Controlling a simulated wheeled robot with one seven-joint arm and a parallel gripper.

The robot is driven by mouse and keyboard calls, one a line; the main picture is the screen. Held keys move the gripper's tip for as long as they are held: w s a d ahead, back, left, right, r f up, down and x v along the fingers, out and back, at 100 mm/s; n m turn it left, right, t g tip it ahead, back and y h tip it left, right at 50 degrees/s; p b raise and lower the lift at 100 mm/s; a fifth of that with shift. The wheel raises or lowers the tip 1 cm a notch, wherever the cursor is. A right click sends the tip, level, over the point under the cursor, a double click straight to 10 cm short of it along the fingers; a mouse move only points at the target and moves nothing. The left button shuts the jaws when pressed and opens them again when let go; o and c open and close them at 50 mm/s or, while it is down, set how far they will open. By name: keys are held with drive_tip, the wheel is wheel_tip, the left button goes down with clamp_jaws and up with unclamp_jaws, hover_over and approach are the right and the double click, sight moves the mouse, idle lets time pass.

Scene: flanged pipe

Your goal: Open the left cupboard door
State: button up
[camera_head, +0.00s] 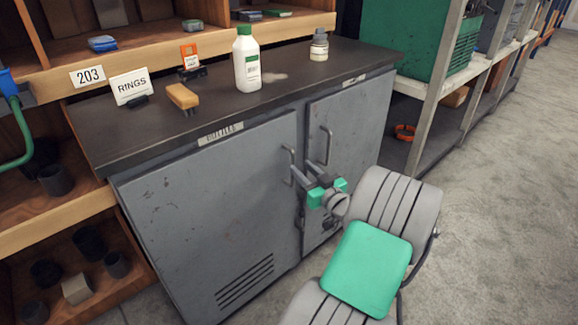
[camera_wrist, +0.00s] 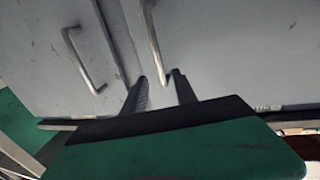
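The left cupboard door (camera_head: 215,205) is grey and stands closed, with a vertical bar handle (camera_head: 286,158) near its right edge. My gripper (camera_head: 303,169) is in front of that handle, its fingers pointing at the door. In the wrist view, which looks upside down, the left door's handle (camera_wrist: 152,40) runs down towards the gap between my two fingertips (camera_wrist: 160,77). The fingers are apart, with a gap between them. I cannot tell whether either touches the handle. The right door (camera_head: 350,120) is closed too; its handle (camera_head: 327,145) also shows in the wrist view (camera_wrist: 80,60).
Wooden shelving (camera_head: 50,220) stands at the left, metal shelving (camera_head: 435,90) at the right. Grey floor (camera_head: 500,190) is clear at the right.

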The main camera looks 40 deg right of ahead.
sight(294, 161)
drive_tip(key=w, duration=0.5)
drive_tip(key=shift+w+d, duration=0.4)
clamp_jaws()
idle(0.9)
